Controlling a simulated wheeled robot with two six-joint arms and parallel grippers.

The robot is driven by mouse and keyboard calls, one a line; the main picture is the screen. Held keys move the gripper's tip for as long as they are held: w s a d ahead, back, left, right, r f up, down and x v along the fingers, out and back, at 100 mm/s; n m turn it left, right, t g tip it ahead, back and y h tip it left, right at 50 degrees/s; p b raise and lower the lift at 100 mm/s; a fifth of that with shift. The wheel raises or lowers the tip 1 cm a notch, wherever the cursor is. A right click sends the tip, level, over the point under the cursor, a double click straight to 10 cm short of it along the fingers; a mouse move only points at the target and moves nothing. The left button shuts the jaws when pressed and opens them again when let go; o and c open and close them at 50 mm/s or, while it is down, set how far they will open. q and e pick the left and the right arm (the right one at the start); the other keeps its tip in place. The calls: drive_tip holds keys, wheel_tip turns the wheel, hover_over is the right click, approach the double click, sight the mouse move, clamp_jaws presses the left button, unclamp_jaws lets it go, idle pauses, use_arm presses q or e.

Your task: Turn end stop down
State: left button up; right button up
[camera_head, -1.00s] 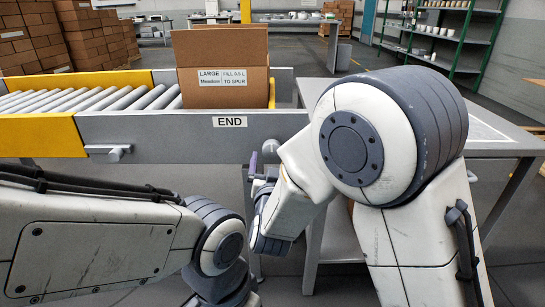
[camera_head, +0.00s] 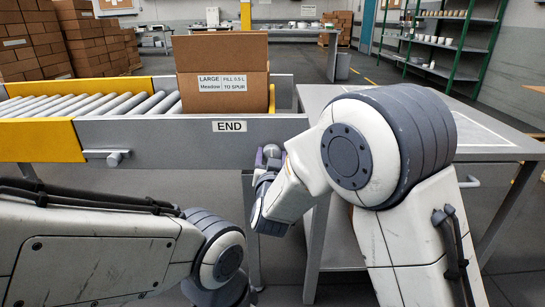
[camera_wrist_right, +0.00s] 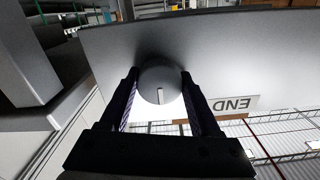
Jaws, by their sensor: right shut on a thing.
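The end stop is a round grey knob (camera_head: 272,151) on the conveyor's front rail, just below and right of the END label (camera_head: 229,126). In the right wrist view the knob (camera_wrist_right: 160,82) has a pale slot-like mark on its face. My right gripper (camera_head: 265,158) is at the knob, partly hiding it in the head view. In the right wrist view my right gripper (camera_wrist_right: 160,76) has one dark finger on each side of the knob and is shut on it. My left arm comes in from the left, but its gripper is out of view.
An open cardboard box (camera_head: 223,88) stands at the conveyor's end, above the label. A second small knob (camera_head: 116,158) sticks out of the rail at left. A grey metal table (camera_head: 330,94) stands just right of the conveyor, behind my right arm.

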drive_tip(key=shift+m, duration=0.3)
drive_tip(key=m+b, duration=0.3)
drive_tip(key=m, duration=0.1)
drive_tip(key=shift+f, duration=0.2)
drive_tip(key=m+b, duration=0.3)
drive_tip(key=m, duration=0.1)
drive_tip(key=m+b, duration=0.5)
drive_tip(key=m, duration=0.1)
drive_tip(key=shift+b, duration=0.3)
drive_tip(key=shift+r+m+b, duration=0.15)
drive_tip(key=shift+m+b, duration=1.25)
drive_tip(key=shift+m, duration=0.3)
drive_tip(key=o, duration=1.4)
